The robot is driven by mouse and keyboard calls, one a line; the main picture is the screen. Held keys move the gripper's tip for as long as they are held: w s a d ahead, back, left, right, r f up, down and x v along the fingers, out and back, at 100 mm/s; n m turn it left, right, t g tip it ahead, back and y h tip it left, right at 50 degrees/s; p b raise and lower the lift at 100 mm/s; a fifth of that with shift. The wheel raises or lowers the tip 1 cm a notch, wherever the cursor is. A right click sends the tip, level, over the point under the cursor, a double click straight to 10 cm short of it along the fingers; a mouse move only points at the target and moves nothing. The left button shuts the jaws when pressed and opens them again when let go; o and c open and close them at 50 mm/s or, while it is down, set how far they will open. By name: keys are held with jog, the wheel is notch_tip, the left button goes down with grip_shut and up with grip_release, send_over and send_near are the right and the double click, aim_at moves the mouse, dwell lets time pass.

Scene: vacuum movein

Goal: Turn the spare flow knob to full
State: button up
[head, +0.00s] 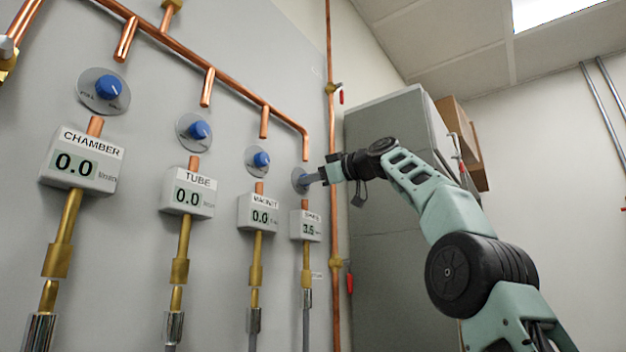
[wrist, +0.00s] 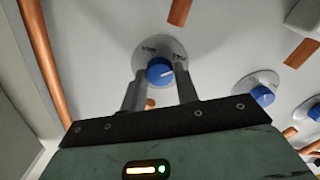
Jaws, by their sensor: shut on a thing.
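The spare flow knob (wrist: 159,71) is blue with a white pointer mark, on a round grey dial plate (wrist: 174,47) with lettering on both sides. My gripper (wrist: 160,80) is shut on this knob, one finger on each side. In the wrist view the white mark points right and slightly up, below the lettering on the right of the plate. In the head view my gripper (head: 315,178) reaches the rightmost dial plate (head: 298,181) and hides its knob. The meter (head: 306,226) below it seems to read 3.5; its label is hard to read.
Three other blue knobs (head: 108,87) (head: 199,130) (head: 261,159) sit to the left, with meters reading 0.0 below them. Copper pipe (head: 220,78) runs above. A vertical copper pipe (head: 334,225) and a grey cabinet (head: 385,260) stand close to the right.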

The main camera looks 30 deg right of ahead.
jog(key=shift+f+n, duration=0.1)
jog(key=shift+n, duration=0.5)
jog(key=o, duration=1)
jog(key=shift+c, duration=0.2)
jog(key=b+v, duration=0.5)
jog(key=v, duration=1.2)
jog(key=shift+s+b, duration=0.15)
jog(key=shift+b, duration=0.25)
